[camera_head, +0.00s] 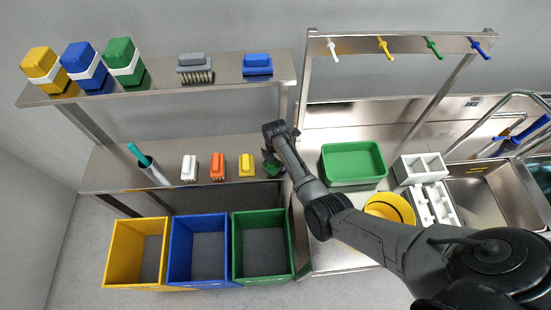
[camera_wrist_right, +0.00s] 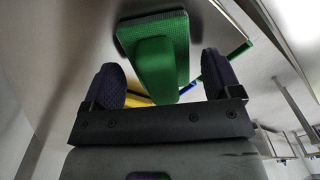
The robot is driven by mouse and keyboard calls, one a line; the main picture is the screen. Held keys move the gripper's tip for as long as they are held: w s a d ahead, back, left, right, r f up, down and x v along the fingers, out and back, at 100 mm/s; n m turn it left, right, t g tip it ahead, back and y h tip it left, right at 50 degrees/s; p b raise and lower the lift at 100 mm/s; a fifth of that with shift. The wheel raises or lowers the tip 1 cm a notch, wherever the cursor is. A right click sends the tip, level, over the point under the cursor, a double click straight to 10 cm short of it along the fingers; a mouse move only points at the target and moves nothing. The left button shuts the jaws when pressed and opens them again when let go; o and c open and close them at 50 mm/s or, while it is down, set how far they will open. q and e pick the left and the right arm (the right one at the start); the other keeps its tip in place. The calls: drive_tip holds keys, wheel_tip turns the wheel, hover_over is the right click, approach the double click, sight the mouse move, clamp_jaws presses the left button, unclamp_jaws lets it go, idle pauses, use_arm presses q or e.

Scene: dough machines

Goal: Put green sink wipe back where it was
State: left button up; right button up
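The green sink wipe (camera_head: 270,168) is on the lower steel shelf near its right end, to the right of the yellow wipe (camera_head: 246,165). In the head view my right gripper (camera_head: 270,154) is over it and partly hides it. In the right wrist view the green wipe (camera_wrist_right: 152,42) shows a flat base and a raised handle. The two fingers of my right gripper (camera_wrist_right: 160,85) are spread apart, one on each side of the handle's near end, with visible gaps. The wipe appears to rest on the shelf surface. My left gripper is not in view.
An orange wipe (camera_head: 217,167) and a white wipe (camera_head: 188,168) stand farther left on the shelf. Yellow (camera_head: 136,250), blue (camera_head: 198,250) and green (camera_head: 262,245) bins stand below. The upper shelf (camera_head: 220,91) is above. A green tray (camera_head: 353,163) lies on the right counter.

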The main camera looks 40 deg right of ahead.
drive_tip(key=shift+o, duration=0.2)
drive_tip(key=shift+r, duration=0.55)
wheel_tip(320, 180, up, 11)
drive_tip(key=p, duration=0.1)
drive_tip(key=s+a+f+m+t+h, duration=0.1)
drive_tip(key=s+f+m, duration=0.15)
drive_tip(key=s, duration=0.25)
drive_tip(key=s+a+f+m, duration=0.1)
drive_tip(key=s+m, duration=0.2)
drive_tip(key=s, duration=0.2)
drive_tip(key=s+a+f+m+t+h, duration=0.1)
drive_tip(key=s+a+f+m, duration=0.15)
drive_tip(key=s, duration=0.25)
drive_tip(key=s+a+r+m, duration=0.2)
drive_tip(key=s+m, duration=0.1)
drive_tip(key=s, duration=0.3)
drive_tip(key=s+a+r+m+t+y, duration=0.1)
drive_tip(key=s+a+r+m, duration=0.1)
drive_tip(key=s, duration=0.4)
drive_tip(key=s+a+r+m+t, duration=0.1)
drive_tip(key=s+a+r+m, duration=0.2)
drive_tip(key=s, duration=0.3)
drive_tip(key=shift+a+m+y, duration=0.4)
drive_tip(key=shift+a+m, duration=0.25)
drive_tip(key=shift+m, duration=0.25)
drive_tip(key=shift+s, duration=0.1)
